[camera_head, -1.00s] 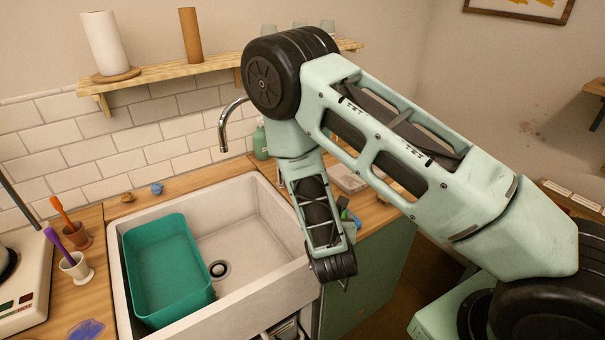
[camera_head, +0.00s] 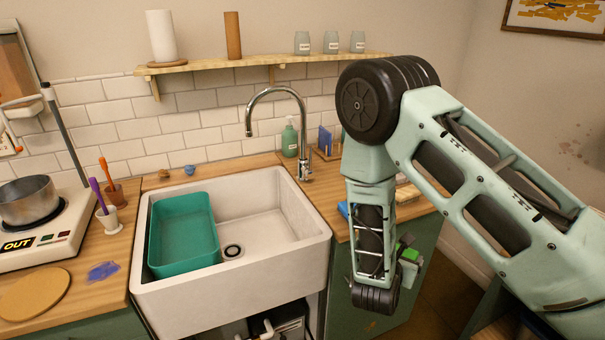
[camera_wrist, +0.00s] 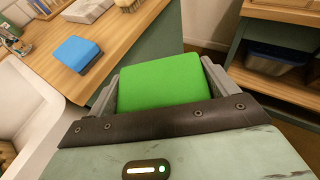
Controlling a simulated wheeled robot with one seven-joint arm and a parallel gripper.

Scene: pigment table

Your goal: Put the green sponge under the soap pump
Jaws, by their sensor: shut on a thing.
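The green sponge (camera_wrist: 160,80) is held between the two grey fingers of my gripper (camera_wrist: 162,88) in the wrist view. In the head view a bit of the sponge (camera_head: 409,254) shows behind my arm, in front of the green cabinet and below counter height. Most of my gripper is hidden there by my arm. The soap pump, a green bottle with a pump top (camera_head: 290,138), stands upright on the counter behind the sink, left of the sponge and farther back. A label is on its front.
The white sink (camera_head: 265,215) holds a teal tub (camera_head: 183,235) on its left side. The faucet (camera_head: 302,130) rises beside the bottle. A blue sponge (camera_wrist: 76,53) lies on the wooden counter near its edge. A brush (camera_wrist: 127,4) lies farther back. A hot plate with a pot (camera_head: 27,200) stands left.

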